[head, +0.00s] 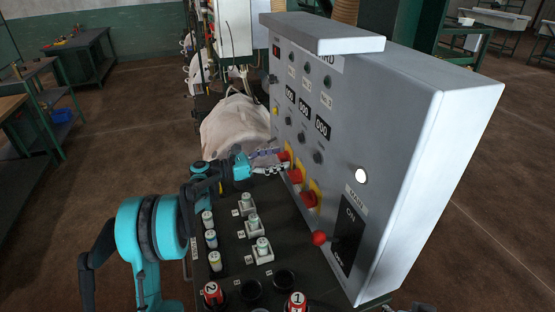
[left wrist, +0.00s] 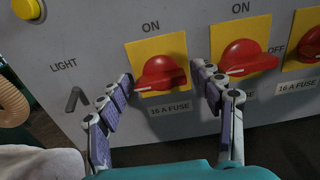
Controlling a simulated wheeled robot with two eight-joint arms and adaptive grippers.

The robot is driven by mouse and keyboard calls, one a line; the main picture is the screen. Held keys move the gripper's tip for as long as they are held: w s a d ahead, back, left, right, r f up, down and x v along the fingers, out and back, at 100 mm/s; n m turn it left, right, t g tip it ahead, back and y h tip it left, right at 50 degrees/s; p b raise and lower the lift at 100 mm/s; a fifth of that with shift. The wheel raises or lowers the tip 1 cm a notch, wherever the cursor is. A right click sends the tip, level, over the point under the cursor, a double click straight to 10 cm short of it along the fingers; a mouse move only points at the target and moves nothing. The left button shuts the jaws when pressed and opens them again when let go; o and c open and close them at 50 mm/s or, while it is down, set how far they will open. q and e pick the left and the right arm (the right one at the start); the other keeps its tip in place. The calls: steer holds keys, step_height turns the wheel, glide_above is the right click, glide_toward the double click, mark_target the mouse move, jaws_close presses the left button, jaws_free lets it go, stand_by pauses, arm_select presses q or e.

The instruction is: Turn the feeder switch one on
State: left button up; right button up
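Three red rotary switches on yellow plates sit in a row on the grey control board. The leftmost red switch (left wrist: 162,71) has "ON" above it and "16 A FUSE" below, with its handle lying roughly level; it also shows in the head view (head: 284,156). The switch numbers are not readable here. My left gripper (left wrist: 164,82) is open, with one fingertip on each side of that leftmost switch. It reaches the board from the left in the head view (head: 268,161). I cannot tell whether the fingertips touch the knob. My right gripper is not in view.
The middle red switch (left wrist: 245,57) is close beside my right-hand finger. The third red switch (head: 309,198), a red ball knob (head: 319,238) and the MAIN switch (head: 348,229) are nearer me. Below is a dark shelf with fuse holders (head: 262,250). A white bag (head: 233,130) is behind.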

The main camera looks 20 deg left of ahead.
arm_select(q)
steer(key=c, duration=0.8)
steer(key=shift+m, duration=0.4)
steer(key=m, duration=0.4)
steer(key=shift+s+p, duration=0.1)
steer(key=shift+p, duration=0.25)
steer(key=m, duration=0.8)
steer(key=shift+s+d+m+p, duration=0.1)
steer(key=shift+m+p, duration=0.2)
steer(key=shift+m, duration=0.1)
steer(key=m, duration=0.4)
steer(key=shift+f, duration=0.15)
steer(key=shift+m, duration=0.3)
